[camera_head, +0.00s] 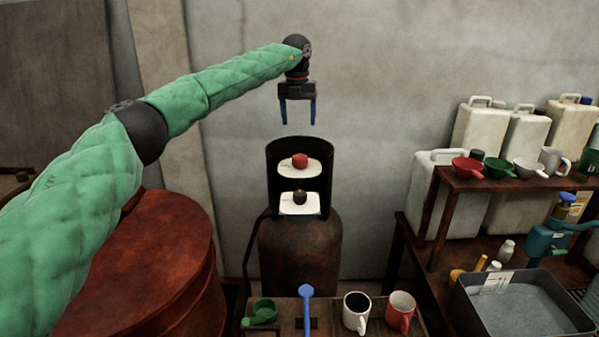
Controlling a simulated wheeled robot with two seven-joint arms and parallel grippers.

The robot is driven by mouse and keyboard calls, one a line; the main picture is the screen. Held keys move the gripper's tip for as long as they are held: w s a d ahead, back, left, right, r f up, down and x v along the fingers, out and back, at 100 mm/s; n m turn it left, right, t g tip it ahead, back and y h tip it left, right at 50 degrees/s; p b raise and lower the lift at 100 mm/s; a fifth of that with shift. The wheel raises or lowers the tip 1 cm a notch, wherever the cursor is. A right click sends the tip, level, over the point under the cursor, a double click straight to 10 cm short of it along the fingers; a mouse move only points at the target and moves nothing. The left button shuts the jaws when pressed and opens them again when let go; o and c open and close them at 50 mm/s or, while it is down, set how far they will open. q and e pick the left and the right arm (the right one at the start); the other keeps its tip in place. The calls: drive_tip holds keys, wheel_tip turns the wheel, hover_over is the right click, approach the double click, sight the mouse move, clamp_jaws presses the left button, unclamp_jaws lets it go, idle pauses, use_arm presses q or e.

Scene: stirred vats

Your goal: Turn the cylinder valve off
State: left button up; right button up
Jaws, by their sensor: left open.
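The gas cylinder (300,255) is a rusty brown tank standing against the wall in the middle of the head view. A dark, open-fronted collar (271,185) rises from its top. Inside the collar are a red knob (299,160) on a white plate and, below it, a small dark knob (300,197) on another white plate. I cannot tell from the picture how far either is turned. My left gripper (298,112) is open and empty, with its blue fingers pointing down above the collar, apart from it. My right gripper is not in view.
A low table in front of the cylinder holds a blue ladle-like tool (306,300), a green scoop (262,312), a white mug (356,312) and a red mug (400,311). A rusty vat (160,260) stands left. Shelves with jugs (480,125) and a grey basin (520,305) fill the right.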

use_arm(q)
drive_tip(key=b, duration=0.5)
hover_over(299, 156)
wheel_tip(299, 156, down, 6)
drive_tip(key=shift+a+f, duration=0.1)
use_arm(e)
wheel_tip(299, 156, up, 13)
use_arm(q)
wheel_tip(299, 156, down, 8)
drive_tip(key=p, duration=0.3)
drive_tip(key=shift+s+r, duration=0.1)
drive_tip(key=shift+r, duration=0.1)
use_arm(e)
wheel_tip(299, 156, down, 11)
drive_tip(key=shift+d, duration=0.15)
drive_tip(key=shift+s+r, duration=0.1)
use_arm(q)
drive_tip(key=c, duration=1)
